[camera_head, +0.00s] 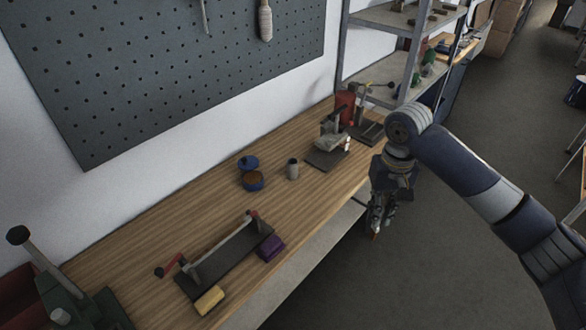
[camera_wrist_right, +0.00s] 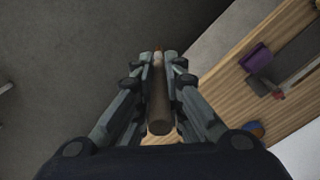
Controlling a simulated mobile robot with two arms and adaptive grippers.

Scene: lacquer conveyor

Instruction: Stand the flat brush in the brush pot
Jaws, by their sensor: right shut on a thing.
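My right gripper (camera_head: 380,215) hangs off the front edge of the bench, over the floor, pointing down. It is shut on a brown, round-handled thing, which I take to be the flat brush; its handle (camera_wrist_right: 158,105) lies between the fingers in the right wrist view. A small orange tip (camera_head: 376,236) shows below the fingers in the head view. The bristles cannot be made out clearly. A small grey upright cylinder (camera_head: 292,170), which looks like the brush pot, stands on the bench to the left of the gripper, apart from it. My left gripper is not in view.
Shelving (camera_head: 408,75) stands behind.

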